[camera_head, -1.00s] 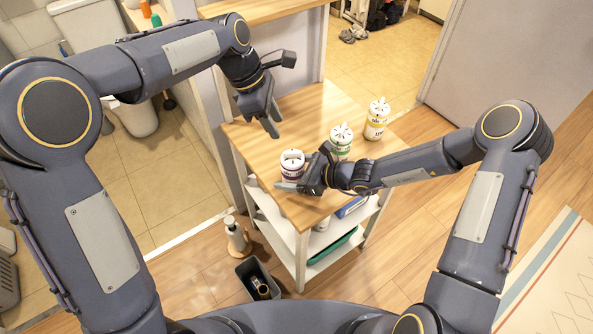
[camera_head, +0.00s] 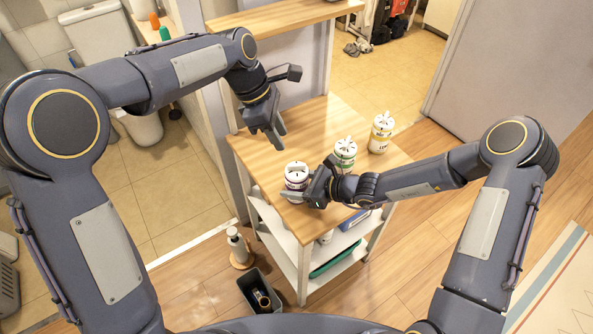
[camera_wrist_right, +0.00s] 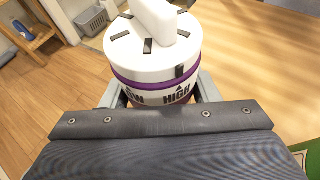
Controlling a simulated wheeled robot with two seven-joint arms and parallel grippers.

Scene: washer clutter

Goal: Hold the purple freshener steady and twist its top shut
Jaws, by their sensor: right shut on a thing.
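The purple freshener (camera_head: 297,173) stands upright near the front left edge of the wooden shelf top. It has a white slotted top with a raised grip and a purple band, and it also shows in the right wrist view (camera_wrist_right: 155,62). My right gripper (camera_head: 300,193) is shut on its lower body, with a finger on either side. The band lies just below the white top, and the words beneath it are partly hidden. My left gripper (camera_head: 277,138) is above the shelf top, behind and left of the freshener, pointing down, apart from it. Its fingers look parted and empty.
A green freshener (camera_head: 345,152) and a yellow freshener (camera_head: 381,133) stand to the right and behind on the shelf top (camera_head: 310,125). The green one is close to my right gripper. A bottle (camera_head: 239,248) and a dark bin (camera_head: 262,292) are on the floor.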

